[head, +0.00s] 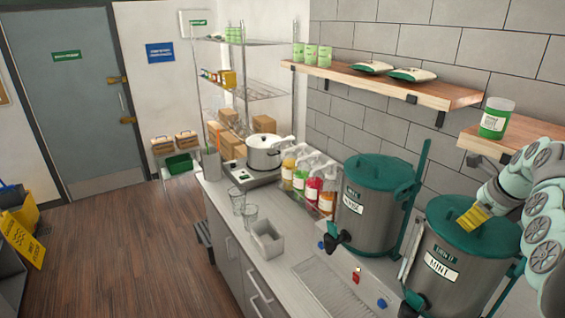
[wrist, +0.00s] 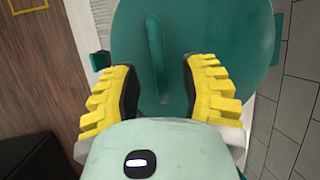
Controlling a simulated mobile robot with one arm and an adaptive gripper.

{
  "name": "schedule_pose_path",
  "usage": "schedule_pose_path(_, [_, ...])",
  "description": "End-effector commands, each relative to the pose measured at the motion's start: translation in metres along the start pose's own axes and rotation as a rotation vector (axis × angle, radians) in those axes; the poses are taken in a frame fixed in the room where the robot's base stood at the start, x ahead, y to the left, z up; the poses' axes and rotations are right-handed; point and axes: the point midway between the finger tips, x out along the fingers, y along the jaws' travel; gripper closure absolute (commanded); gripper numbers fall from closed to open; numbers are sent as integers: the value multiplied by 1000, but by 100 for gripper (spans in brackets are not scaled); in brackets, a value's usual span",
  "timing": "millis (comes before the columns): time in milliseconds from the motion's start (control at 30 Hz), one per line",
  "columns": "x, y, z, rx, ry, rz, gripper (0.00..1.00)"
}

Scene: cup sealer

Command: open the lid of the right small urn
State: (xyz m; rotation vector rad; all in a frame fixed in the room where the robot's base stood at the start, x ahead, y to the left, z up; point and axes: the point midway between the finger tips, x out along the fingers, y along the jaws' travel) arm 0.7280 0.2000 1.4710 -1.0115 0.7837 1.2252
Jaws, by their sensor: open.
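The right small urn (head: 445,268) is a steel cylinder with a "MINT" label and a teal lid (head: 455,212). The lid is down on the urn. In the wrist view the round lid (wrist: 230,50) fills the middle, with a raised bar handle (wrist: 157,60) running along it. My gripper (head: 472,218) is over the lid with its yellow fingers pointing down at it. In the wrist view my gripper (wrist: 158,85) is open, with one finger on each side of the handle and visible gaps between. Whether the fingertips touch the lid I cannot tell.
A similar urn (head: 365,215) with a teal lid stands to the left. Wooden shelves (head: 380,80) hang on the tiled wall behind, with a green-labelled jar (head: 495,118) near my arm. Pump bottles (head: 302,180) and a pot (head: 264,153) stand farther along the counter.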

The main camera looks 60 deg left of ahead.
Motion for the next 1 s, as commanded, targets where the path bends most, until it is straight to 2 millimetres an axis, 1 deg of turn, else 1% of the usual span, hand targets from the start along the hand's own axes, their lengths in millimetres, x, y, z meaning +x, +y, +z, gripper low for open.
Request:
schedule_pose_path(433, [4, -1, -1, 2, -1, -4, 57])
schedule_pose_path(467, [4, -1, -1, 3, -1, -4, 51])
schedule_pose_path(933, [4, 0, -1, 2, -1, -3, 100])
schedule_pose_path(1000, [4, 0, -1, 2, -1, -3, 100])
